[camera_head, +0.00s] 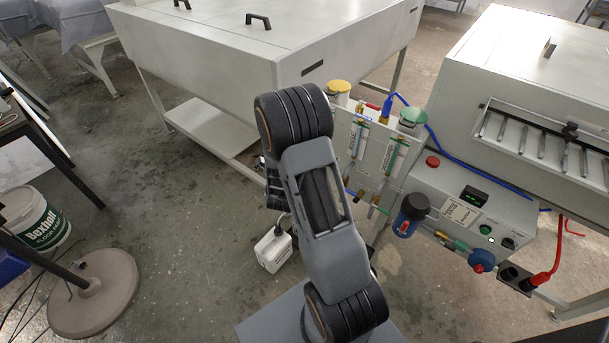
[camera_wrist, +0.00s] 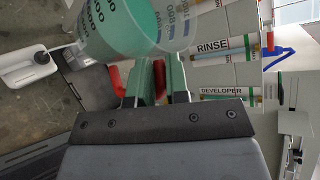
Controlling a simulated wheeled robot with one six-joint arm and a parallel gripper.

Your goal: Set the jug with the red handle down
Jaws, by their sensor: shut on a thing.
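In the wrist view, my gripper (camera_wrist: 158,72) is shut on the red handle (camera_wrist: 159,80), which shows between and beside the fingers. The jug (camera_wrist: 118,28), translucent with dark graduation marks and a greenish tint, hangs just beyond the fingertips at the top of the view. Its upper part is cut off by the frame edge. A clearer graduated surface (camera_wrist: 182,18) lies right of it; I cannot tell if it is the same jug. In the head view my arm hides the gripper and jug.
A panel with RINSE (camera_wrist: 225,45) and DEVELOPER (camera_wrist: 225,92) tubes is close on the right. In the head view, yellow (camera_head: 337,86) and green (camera_head: 413,116) caps top this unit. Open floor (camera_head: 165,225) lies left.

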